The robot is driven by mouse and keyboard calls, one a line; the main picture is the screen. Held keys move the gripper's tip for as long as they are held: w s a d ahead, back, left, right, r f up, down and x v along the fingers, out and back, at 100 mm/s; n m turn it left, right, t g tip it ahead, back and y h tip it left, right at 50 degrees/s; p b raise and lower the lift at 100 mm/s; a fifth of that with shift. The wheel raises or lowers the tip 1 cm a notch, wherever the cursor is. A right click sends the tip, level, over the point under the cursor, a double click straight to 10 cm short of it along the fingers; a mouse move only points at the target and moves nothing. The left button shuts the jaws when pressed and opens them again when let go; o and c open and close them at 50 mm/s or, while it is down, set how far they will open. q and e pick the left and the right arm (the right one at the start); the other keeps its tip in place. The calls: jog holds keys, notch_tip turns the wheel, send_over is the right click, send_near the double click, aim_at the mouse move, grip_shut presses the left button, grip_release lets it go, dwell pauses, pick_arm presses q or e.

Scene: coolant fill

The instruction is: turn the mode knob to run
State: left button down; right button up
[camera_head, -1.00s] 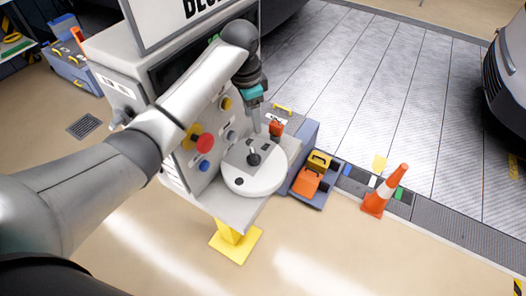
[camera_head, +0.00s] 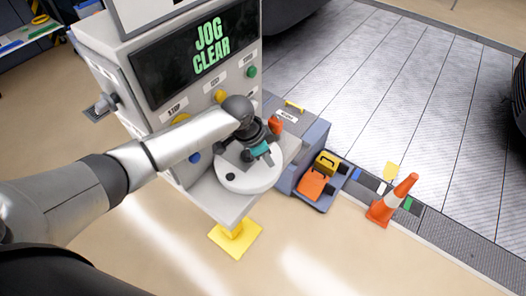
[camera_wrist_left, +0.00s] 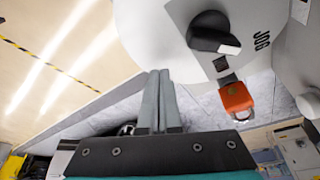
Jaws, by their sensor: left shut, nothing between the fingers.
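The black mode knob (camera_wrist_left: 213,32) sits on a white round plate (camera_head: 250,180) on the console. In the left wrist view its white-marked end points toward the JOG label (camera_wrist_left: 262,40). My left gripper (camera_head: 268,160) is over the plate and hides most of the knob area in the head view. In the left wrist view its fingers (camera_wrist_left: 160,75) are shut, empty, and appear to the lower left of the knob, with a visible gap between them. The console display (camera_head: 210,48) reads JOG CLEAR. My right gripper is not in view.
An orange padlock (camera_wrist_left: 237,98) hangs near the plate, close to my fingers. Green (camera_head: 251,72) and yellow (camera_head: 220,96) buttons are on the console front. A cart (camera_head: 318,180) with orange and yellow items and a traffic cone (camera_head: 392,200) stand to the right.

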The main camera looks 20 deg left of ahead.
pick_arm(q)
jog(key=x, duration=0.3)
jog(key=s+a, duration=0.1)
jog(key=s+a+p, duration=0.1)
jog(key=shift+s+a+r, duration=0.1)
jog(key=shift+a+r, duration=0.1)
jog(key=shift+a, duration=0.2)
jog(key=shift+s+a+f, duration=0.1)
jog(key=shift+s+a, duration=0.1)
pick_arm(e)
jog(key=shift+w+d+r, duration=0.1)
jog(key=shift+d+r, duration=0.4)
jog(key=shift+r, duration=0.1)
